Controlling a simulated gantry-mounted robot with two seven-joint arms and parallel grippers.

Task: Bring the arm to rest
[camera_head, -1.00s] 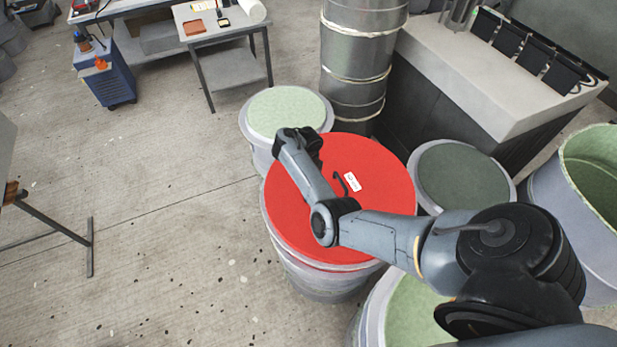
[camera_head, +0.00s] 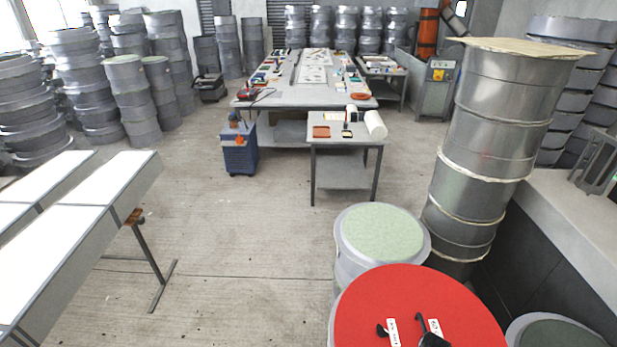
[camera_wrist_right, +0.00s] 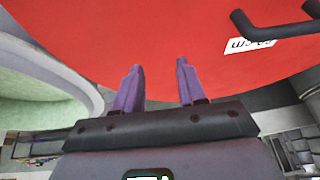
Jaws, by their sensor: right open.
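My right gripper (camera_wrist_right: 160,82) shows in the right wrist view with its two purple fingers apart and nothing between them. A red round surface (camera_wrist_right: 110,35) fills the view beyond the fingertips. A black bent handle (camera_wrist_right: 275,30) and a white label lie on it to the right. In the head view the red lid (camera_head: 390,300) tops a drum at the bottom edge, with white labels and black handles near its front. A dark shape at the bottom edge may be part of my arm. My left gripper is in neither current view.
A drum with a pale green top (camera_head: 380,232) stands just behind the red lid. A tall metal drum stack (camera_head: 490,140) rises at the right. A small table (camera_head: 340,143) and blue cabinet (camera_head: 240,155) stand farther back. The floor left of the lid is clear.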

